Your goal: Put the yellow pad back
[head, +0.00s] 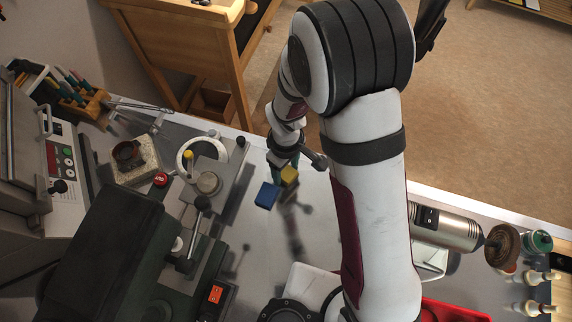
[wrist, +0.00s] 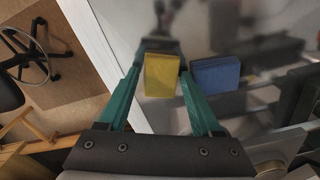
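The yellow pad (head: 289,175) is a small block at the tips of my gripper (head: 284,166). In the wrist view the yellow pad (wrist: 162,76) sits between the two teal fingers of my gripper (wrist: 161,72), which look shut on its sides. A dark shadow beyond it suggests it is a little above the grey bench top. A blue pad (head: 267,195) lies on the bench beside it, to its lower left. In the wrist view the blue pad (wrist: 216,74) is just right of the fingers, apart from the yellow one.
A machine with levers and a ring handle (head: 193,155) stands left of the pads. A metal cylinder (head: 446,227), a brown wheel (head: 502,246) and a red tray (head: 452,311) are at the right. Bare bench (head: 322,208) lies right of the pads; its far edge is close behind my gripper.

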